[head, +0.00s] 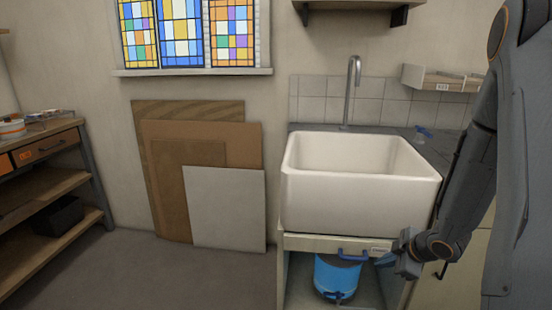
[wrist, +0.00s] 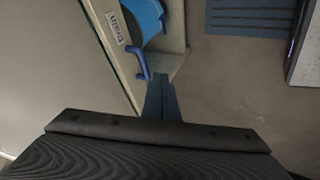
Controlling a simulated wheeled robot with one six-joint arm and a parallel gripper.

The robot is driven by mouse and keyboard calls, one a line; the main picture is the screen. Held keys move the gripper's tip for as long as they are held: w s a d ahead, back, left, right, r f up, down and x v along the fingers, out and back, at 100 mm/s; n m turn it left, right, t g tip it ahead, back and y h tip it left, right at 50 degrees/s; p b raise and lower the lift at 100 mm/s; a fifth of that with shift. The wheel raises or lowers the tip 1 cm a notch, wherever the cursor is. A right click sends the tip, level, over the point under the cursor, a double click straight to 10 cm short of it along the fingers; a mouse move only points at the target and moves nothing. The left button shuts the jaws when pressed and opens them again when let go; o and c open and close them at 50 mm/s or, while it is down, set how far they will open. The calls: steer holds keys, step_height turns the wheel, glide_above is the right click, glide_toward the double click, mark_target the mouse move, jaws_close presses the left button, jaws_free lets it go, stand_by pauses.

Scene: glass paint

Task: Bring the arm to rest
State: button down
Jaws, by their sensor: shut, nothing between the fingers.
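My arm hangs down at the right of the head view. My gripper (head: 386,258) is in front of the cabinet under the white sink, close to a blue handle (head: 352,256) on the cabinet front. In the wrist view my gripper (wrist: 160,78) shows its two dark fingers together, shut and empty. The blue handle (wrist: 138,60) is just left of the fingertips there; whether they touch it is hard to tell.
The white sink (head: 355,208) stands on a cabinet with a blue bucket (head: 335,277) in its open bay. Boards (head: 225,205) lean on the wall to the left. Shelves (head: 50,185) stand at far left. Open floor (wrist: 235,85) and a dark blue mat (wrist: 250,14) show in the wrist view.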

steer(key=s+a+r+m+g+h+p, duration=0.1)
steer(key=s+a+r+m+g+h, duration=0.3)
steer(key=r+m, duration=0.45)
steer(key=s+a+r+m+g, duration=0.1)
steer(key=s+a+r+m, duration=0.1)
steer(key=s+a+r, duration=0.2)
steer(key=s+a+r+m+g+y+p, duration=0.1)
steer(key=s+a+r, duration=0.3)
steer(key=s+a, duration=0.5)
steer(key=s+m, duration=0.1)
steer(key=s, duration=0.2)
steer(key=shift+s+a+r+g+y, duration=0.2)
steer(key=shift+r+g+y, duration=0.1)
steer(key=shift+r+g, duration=0.1)
steer(key=shift+m, duration=0.25)
